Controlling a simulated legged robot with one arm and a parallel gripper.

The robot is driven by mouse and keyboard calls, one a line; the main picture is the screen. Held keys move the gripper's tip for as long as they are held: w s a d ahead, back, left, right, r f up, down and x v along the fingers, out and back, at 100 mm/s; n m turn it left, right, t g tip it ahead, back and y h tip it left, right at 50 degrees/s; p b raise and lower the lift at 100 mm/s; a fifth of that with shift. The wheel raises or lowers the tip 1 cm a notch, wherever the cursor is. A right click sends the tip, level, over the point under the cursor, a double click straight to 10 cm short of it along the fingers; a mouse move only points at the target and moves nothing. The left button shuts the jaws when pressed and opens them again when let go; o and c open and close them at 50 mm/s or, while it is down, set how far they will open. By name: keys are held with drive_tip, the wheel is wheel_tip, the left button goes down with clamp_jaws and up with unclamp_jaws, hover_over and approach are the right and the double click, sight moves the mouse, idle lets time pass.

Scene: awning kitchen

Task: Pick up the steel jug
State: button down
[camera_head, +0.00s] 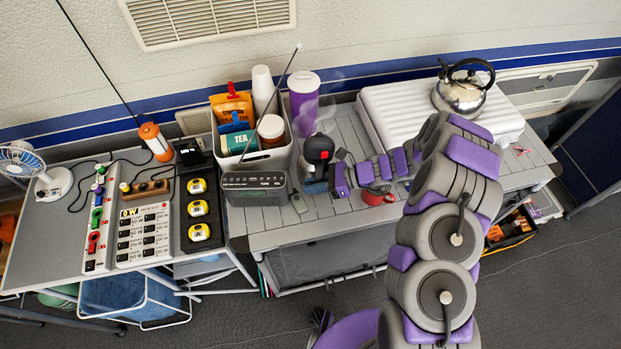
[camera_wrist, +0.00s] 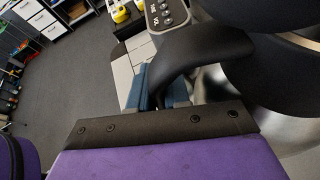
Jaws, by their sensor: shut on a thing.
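The steel jug (camera_head: 318,149) stands out by its black lid in the head view, on or just above the grey slatted table, right of the grey radio. My gripper (camera_head: 328,178) reaches it from the right and hides most of its body. In the wrist view, the jug's shiny steel body (camera_wrist: 285,130) and dark top fill the right side, and its curved black handle runs down to my gripper (camera_wrist: 160,90). The gripper is shut on the jug at the handle. I cannot tell whether the jug's base touches the table.
A caddy (camera_head: 254,160) with cups and tea packs stands behind the radio (camera_head: 254,188). A purple tumbler (camera_head: 304,100) stands behind the jug. A red mug (camera_head: 378,197) sits under my arm. A kettle (camera_head: 460,94) stands on a white case (camera_head: 385,108).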

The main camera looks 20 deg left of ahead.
drive_tip(key=s+d+r, duration=0.4)
drive_tip(key=s, duration=0.3)
drive_tip(key=shift+s+d+r+p, duration=0.3)
drive_tip(key=shift+r+p, duration=0.05)
drive_tip(key=shift+r, duration=0.05)
idle(2.1)
